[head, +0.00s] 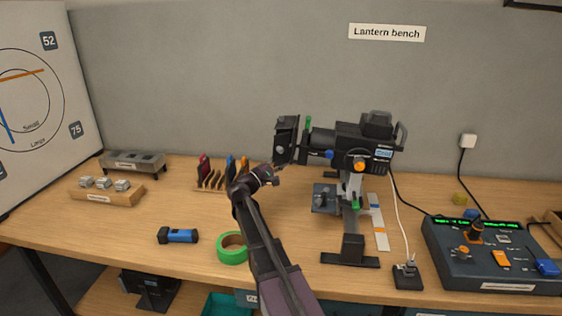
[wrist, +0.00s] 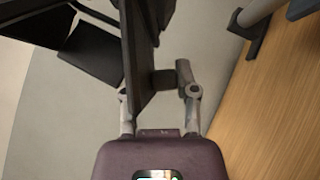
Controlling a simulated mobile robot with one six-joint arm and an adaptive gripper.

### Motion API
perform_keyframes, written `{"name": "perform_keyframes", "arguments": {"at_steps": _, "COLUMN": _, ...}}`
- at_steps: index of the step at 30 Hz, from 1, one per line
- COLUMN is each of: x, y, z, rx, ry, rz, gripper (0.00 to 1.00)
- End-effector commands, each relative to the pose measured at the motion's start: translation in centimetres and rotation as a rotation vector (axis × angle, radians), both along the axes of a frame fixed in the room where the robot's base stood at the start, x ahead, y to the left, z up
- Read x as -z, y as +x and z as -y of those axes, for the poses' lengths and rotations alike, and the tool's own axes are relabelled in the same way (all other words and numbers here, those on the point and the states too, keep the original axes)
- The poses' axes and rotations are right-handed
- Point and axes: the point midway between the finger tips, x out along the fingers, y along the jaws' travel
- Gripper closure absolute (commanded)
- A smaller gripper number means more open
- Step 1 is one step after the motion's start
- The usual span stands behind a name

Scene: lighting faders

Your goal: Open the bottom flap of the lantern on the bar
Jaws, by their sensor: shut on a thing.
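The black lantern (head: 362,145) is mounted on a short stand on the bench, with its front end facing left. Black flaps (head: 286,138) stand at that front end. My gripper (head: 274,174) reaches up from the front and is at the lower edge of the flaps. In the wrist view my gripper (wrist: 156,82) is shut on a thin black flap (wrist: 138,50), which runs between the fingers. The left fingertip is mostly hidden behind the flap. I cannot tell for certain from the pictures which flap it is.
A green tape roll (head: 233,248) and a blue torch (head: 178,236) lie left of my arm. A rack of coloured filters (head: 212,180) stands behind. A fader console (head: 492,255) is at the right, with a black socket box (head: 407,275) beside it.

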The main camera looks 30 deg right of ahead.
Motion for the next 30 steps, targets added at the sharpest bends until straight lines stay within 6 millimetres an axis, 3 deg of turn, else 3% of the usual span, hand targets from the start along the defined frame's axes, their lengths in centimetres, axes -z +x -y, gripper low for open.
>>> {"name": "perform_keyframes", "arguments": {"at_steps": 14, "x": -0.7, "y": 0.0, "z": -0.1, "rx": 0.006, "ry": 0.096, "rz": 0.062, "gripper": 1.00}}
{"name": "perform_keyframes", "arguments": {"at_steps": 30, "x": -2.4, "y": 0.3, "z": -0.6, "rx": 0.008, "ry": 0.413, "rz": 0.279, "gripper": 1.00}}
